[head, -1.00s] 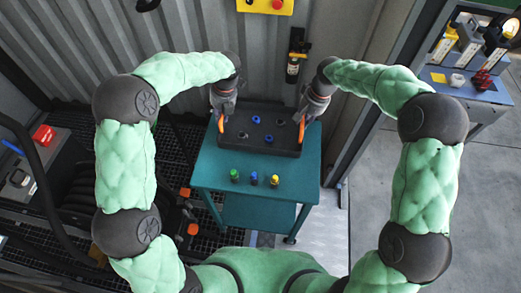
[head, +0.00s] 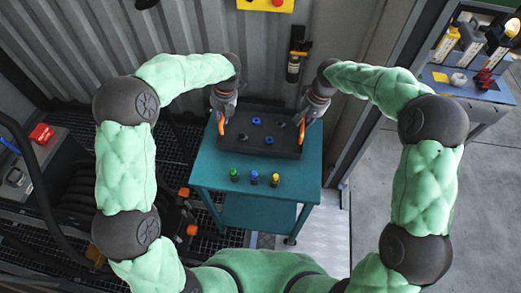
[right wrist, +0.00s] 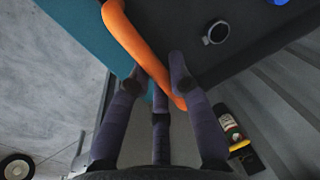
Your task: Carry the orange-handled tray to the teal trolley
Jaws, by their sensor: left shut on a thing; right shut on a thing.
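The dark tray (head: 260,147) is over the back of the teal trolley (head: 215,172) in the head view. I cannot tell whether it rests on the top or hovers just above it. It carries blue rings and dark round pieces. My left gripper (head: 221,119) is shut on its left orange handle (head: 221,124). My right gripper (head: 304,118) is shut on its right orange handle (head: 301,131). In the right wrist view the fingers of my right gripper (right wrist: 160,82) close around the orange handle (right wrist: 130,38), with the tray's dark side (right wrist: 235,52) beside it.
Green, blue and yellow small pieces (head: 254,177) stand along the trolley's front. A corrugated wall (head: 100,50) is close behind. A blue bench (head: 465,85) with bottles stands at the right. Hoses and a red-topped box (head: 42,134) are at the left. Grey floor at right is clear.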

